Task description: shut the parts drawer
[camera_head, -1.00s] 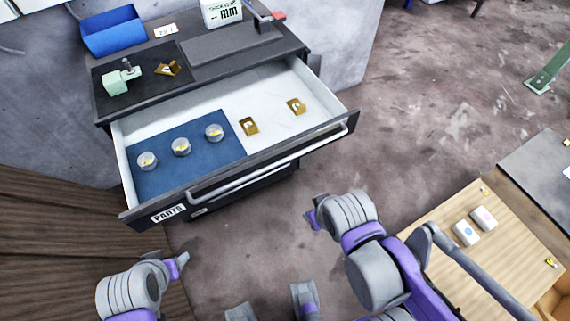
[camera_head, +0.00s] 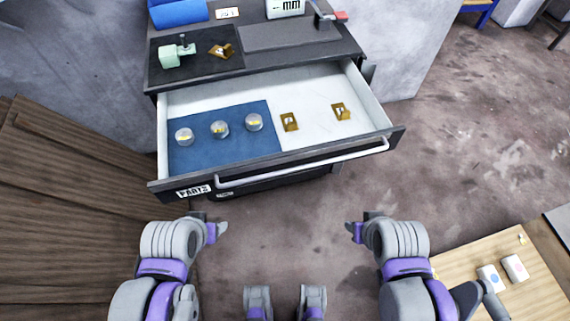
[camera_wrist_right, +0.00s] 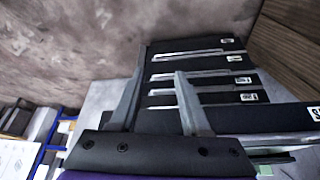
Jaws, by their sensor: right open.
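The parts drawer (camera_head: 324,152) is pulled far out of the dark cabinet in the head view, with a grey bar handle (camera_head: 300,166) and a PARTS label (camera_head: 194,191) on its front. Inside, several round clear-topped pieces sit on a blue mat (camera_head: 225,150), and two brass-coloured pieces (camera_head: 290,122) lie on the white floor. My left gripper (camera_head: 218,230) is in front of the drawer's left half, apart from it; its jaws are unclear. My right gripper (camera_head: 354,230) is below the handle's right part, apart from it. In the right wrist view its fingers (camera_wrist_right: 160,68) are open and empty.
The cabinet top holds a blue bin (camera_head: 178,13), a green fixture (camera_head: 172,54), a brass-coloured piece and a gauge stand. A wooden table (camera_head: 510,270) with two small white boxes stands at lower right. Wooden boards (camera_head: 75,190) are at left. Floor between my arms and cabinet is clear.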

